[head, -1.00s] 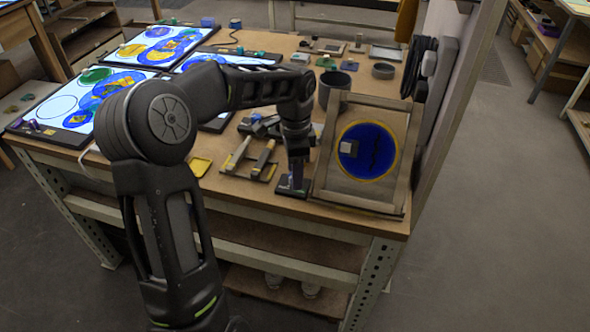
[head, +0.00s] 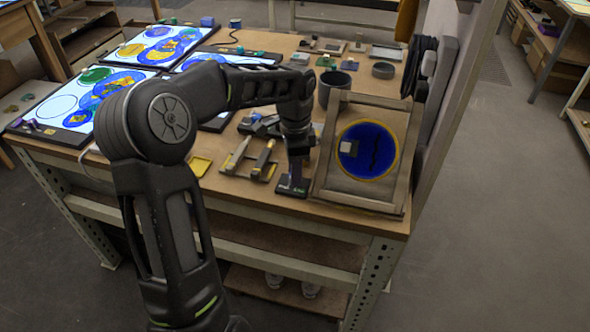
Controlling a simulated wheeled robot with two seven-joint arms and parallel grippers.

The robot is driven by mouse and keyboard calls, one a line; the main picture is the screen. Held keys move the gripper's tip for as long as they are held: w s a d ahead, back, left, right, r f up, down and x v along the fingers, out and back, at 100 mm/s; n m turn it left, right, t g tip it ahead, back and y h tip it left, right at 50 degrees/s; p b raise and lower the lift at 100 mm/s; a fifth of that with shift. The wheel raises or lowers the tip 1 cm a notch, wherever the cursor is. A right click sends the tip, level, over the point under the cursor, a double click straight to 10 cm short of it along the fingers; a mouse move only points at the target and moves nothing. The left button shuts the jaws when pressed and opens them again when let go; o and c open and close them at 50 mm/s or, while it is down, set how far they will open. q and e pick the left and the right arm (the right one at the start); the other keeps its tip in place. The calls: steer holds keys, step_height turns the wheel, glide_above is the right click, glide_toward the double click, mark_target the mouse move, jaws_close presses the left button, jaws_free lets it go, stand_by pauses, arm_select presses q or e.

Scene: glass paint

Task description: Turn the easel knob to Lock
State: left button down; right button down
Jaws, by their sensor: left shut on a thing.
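The easel (head: 325,190) stands at the right front of the workbench, a tilted wooden frame that bears a round blue disc (head: 379,158) with a yellow rim and a small pale square on it. My left gripper (head: 295,177) points down just left of the easel, shut on the purple knob (head: 296,181). The knob sits on a small dark base (head: 290,191) with tiny marks that are too small to read. The gripper covers most of the knob, so its setting cannot be told. My right gripper is not in view.
Wooden-handled tools (head: 237,154) and a yellow tray (head: 201,166) lie left of the gripper. A dark cup (head: 334,90) stands behind the easel. Lit panels (head: 160,45) with coloured glass circles fill the bench's left side. The bench's front edge is close to the knob base.

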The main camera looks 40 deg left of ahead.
arm_select(q)
steer(key=shift+n, duration=0.4)
steer(key=n+b, duration=0.1)
steer(key=n, duration=1)
steer(key=shift+a, duration=0.1)
stand_by(0.4)
steer(key=c, duration=1.1)
jaws_free()
steer(key=shift+c, duration=0.2)
steer(key=shift+r+b, duration=0.3)
steer(key=shift+r, duration=3.65)
